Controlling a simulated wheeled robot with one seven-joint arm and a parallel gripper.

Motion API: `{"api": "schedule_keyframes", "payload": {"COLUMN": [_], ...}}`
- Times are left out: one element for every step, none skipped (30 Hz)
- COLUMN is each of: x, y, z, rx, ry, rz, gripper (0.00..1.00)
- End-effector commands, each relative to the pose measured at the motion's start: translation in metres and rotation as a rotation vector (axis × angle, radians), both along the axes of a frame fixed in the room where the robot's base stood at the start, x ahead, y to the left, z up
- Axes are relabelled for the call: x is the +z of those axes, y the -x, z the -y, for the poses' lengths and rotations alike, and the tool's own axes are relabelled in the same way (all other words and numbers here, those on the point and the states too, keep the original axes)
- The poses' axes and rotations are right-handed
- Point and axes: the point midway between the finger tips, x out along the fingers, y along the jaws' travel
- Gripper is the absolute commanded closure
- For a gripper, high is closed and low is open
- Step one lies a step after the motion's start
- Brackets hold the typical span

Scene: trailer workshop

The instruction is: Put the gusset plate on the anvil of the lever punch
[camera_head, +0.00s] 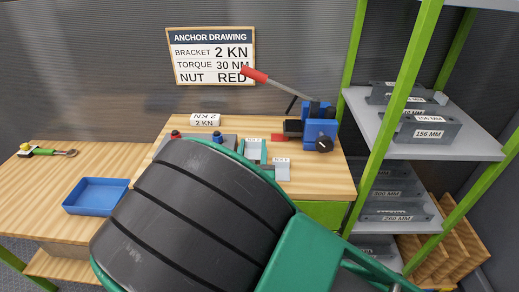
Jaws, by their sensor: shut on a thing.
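The lever punch (319,132) stands at the back right of the wooden bench. It has a blue body, and a long grey lever with a red grip (254,76) reaches up to the left. A dark block and a small red part show at its left side; I cannot tell which part is the anvil. Two small grey-green labelled pieces, one (254,150) behind the other (282,170), are on the bench left of the punch. I cannot make out the gusset plate for sure. My gripper is not in view.
A large black ribbed drum with green parts hides the front middle. A blue tray (95,196) is at left, a green-handled tool (47,151) beyond it. A label block (205,120) stands at the back. A green-posted shelf (440,146) holding labelled grey brackets is close on the right.

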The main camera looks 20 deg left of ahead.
Motion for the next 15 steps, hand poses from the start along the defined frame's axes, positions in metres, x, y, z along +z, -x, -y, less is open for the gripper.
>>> {"api": "schedule_keyframes", "payload": {"x": [-0.008, -0.011, -0.016, -0.018, -0.021, -0.023, -0.024, -0.025, -0.025, -0.025, -0.025, -0.025, -0.025, -0.025, -0.025], "y": [0.0, 0.0, 0.0, 0.0, 0.0, 0.0, 0.0, 0.0, 0.0, 0.0, 0.0, 0.0, 0.0, 0.0, 0.0], "z": [0.0, 0.0, 0.0, 0.0, 0.0, 0.0, 0.0, 0.0, 0.0, 0.0, 0.0, 0.0, 0.0, 0.0, 0.0], "rx": [0.001, 0.001, 0.001, 0.001, 0.001, 0.001, 0.0, 0.0, 0.0, 0.0, 0.0, 0.0, 0.0, 0.0, 0.0], "ry": [0.003, 0.004, 0.004, 0.002, 0.002, 0.002, 0.002, 0.001, 0.001, 0.0, 0.0, 0.0, 0.0, 0.0, 0.0], "rz": [0.001, 0.001, 0.001, 0.0, 0.0, 0.0, 0.0, 0.001, 0.001, 0.001, 0.001, 0.001, 0.001, 0.001, 0.001], "gripper": [0.83, 0.83, 0.83, 0.83, 0.83, 0.83, 0.83, 0.83, 0.83, 0.83, 0.83, 0.83, 0.83, 0.83, 0.83]}}
